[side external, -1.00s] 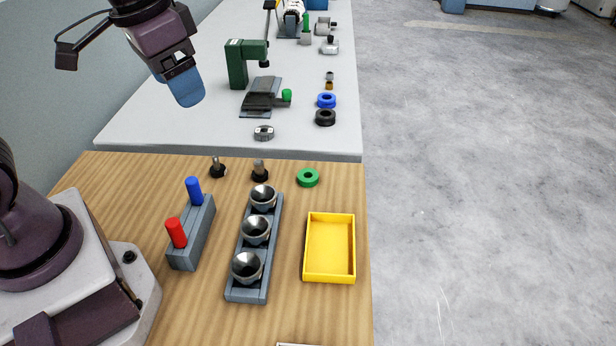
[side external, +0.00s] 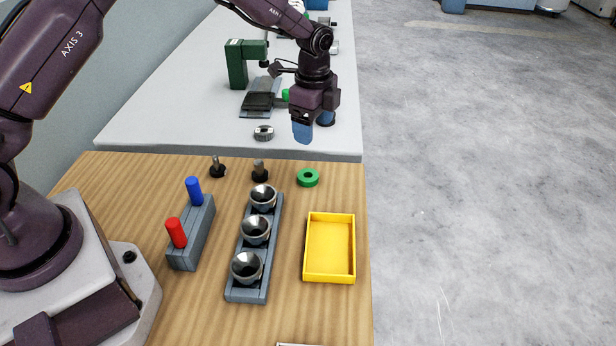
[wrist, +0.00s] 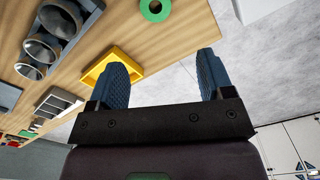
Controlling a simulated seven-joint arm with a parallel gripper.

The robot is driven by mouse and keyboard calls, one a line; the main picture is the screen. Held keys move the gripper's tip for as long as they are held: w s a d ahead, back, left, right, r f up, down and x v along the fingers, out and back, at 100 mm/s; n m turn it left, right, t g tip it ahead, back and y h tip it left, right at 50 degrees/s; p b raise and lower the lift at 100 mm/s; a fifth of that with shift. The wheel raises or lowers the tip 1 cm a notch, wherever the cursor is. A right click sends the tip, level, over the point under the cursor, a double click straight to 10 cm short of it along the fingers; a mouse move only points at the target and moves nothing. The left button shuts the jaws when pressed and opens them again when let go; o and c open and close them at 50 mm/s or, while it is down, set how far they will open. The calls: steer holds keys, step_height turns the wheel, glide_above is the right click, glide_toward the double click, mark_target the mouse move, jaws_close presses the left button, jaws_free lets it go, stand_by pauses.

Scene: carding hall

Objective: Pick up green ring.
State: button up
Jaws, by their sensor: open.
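The green ring (side external: 308,177) lies flat on the wooden table near its far right corner, to the right of a black knob. It also shows at the top of the wrist view (wrist: 155,8), beyond the fingertips. My gripper (side external: 302,131) points down in the side view, above and a little beyond the ring, apart from it. In the wrist view its two blue fingers (wrist: 162,62) are spread wide with nothing between them. In the side view the fingers overlap, so the gap is hidden there.
A yellow tray (side external: 309,278) stands nearer than the ring. A grey rack (side external: 233,292) with three metal cups and a grey block (side external: 183,260) with red and blue pegs stand left. Two black knobs (side external: 260,174) stand near the far edge. A grey bench (side external: 180,118) lies beyond.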

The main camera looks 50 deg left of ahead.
mark_target(311, 173)
steer(key=shift+m, duration=0.4)
steer(key=f, duration=1.3)
steer(key=shift+s, duration=0.3)
steer(key=c, duration=1.1)
